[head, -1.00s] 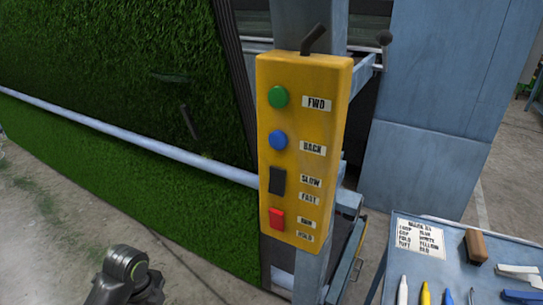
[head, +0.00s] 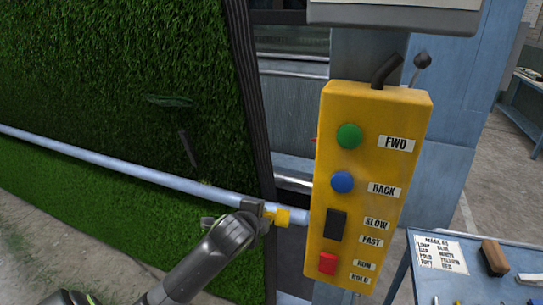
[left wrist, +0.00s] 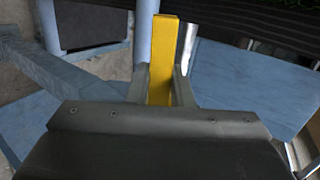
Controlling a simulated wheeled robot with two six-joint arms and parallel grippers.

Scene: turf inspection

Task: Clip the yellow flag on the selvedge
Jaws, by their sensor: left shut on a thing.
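My left gripper (head: 262,211) is shut on the yellow flag (head: 281,217), a small yellow piece pointing right from the jaws. In the left wrist view the yellow flag (left wrist: 163,45) stands up between the two fingers. The selvedge, the dark strip along the turf's right edge (head: 250,90), runs down just above the gripper. In the head view the flag overlaps the pale roller bar near its right end; I cannot tell whether it touches anything. My right gripper is not in view.
The yellow control box (head: 370,190) with several buttons stands close right of the flag. The pale bar (head: 110,160) crosses the green turf (head: 90,70). A blue cart (head: 430,285) with a label card, a brown block and markers is at lower right.

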